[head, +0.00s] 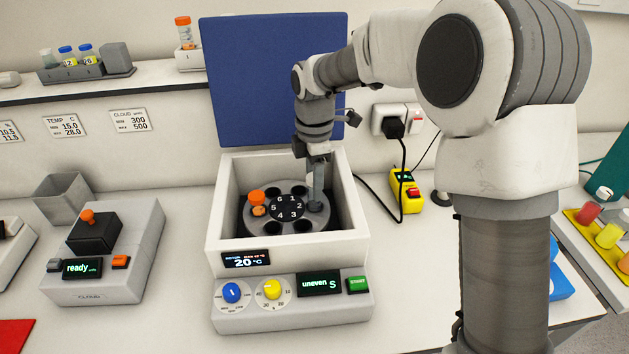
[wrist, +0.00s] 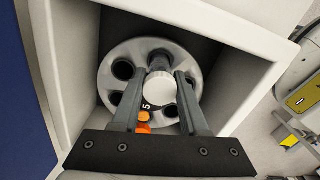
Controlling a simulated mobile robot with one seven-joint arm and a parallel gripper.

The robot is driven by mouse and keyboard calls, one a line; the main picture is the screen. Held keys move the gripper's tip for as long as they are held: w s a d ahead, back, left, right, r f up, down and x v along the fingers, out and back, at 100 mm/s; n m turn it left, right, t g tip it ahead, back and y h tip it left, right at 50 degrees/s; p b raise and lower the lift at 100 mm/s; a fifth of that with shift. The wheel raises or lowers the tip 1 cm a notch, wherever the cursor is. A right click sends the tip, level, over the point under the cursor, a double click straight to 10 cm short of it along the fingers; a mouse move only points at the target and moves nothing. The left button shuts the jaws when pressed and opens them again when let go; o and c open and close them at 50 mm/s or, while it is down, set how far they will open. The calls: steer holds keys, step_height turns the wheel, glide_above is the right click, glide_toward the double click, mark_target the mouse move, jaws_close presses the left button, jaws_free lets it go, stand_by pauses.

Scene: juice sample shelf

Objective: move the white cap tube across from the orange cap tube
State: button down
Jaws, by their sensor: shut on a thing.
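The orange cap tube (head: 257,197) stands in the left hole of the rotor, by the number 5. It also shows in the wrist view (wrist: 144,121), below the fingers. My gripper (head: 317,204) reaches down into the centrifuge, over the rotor's right side by the number 2, opposite the orange cap. In the wrist view my gripper (wrist: 161,84) is shut on the white cap tube (wrist: 159,89), with its round white cap between the fingertips.
The centrifuge (head: 226,240) is open, its blue lid (head: 245,80) raised behind. Its walls stand close around my gripper. The rotor's (head: 273,234) other visible holes look empty. A display (head: 319,283) reads "uneven". A grey device (head: 140,270) stands to the left.

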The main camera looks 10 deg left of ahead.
steer(key=shift+f+b, duration=0.9)
steer(key=shift+f, duration=0.9)
steer(key=shift+c, duration=1.8)
jaws_free()
step_height(320, 180, up, 16)
steer(key=r+p, duration=0.1)
steer(key=p, duration=0.1)
steer(key=s+d+r+m+t, duration=0.1)
steer(key=s+d+r+m, duration=0.35)
steer(key=d, duration=0.25)
steer(key=s+d+f+m+t, duration=0.2)
steer(key=s+d+m, duration=0.5)
steer(key=s+m, duration=0.2)
steer(key=s+d+f+m+t, duration=0.2)
steer(key=s+d+f+m, duration=0.1)
steer(key=s+d+m, duration=0.4)
steer(key=s+m, duration=0.2)
steer(key=s, duration=0.1)
steer(key=shift+s+d+f+t, duration=0.15)
steer(key=shift+s+f+t, duration=0.05)
steer(key=shift+f+t, duration=0.15)
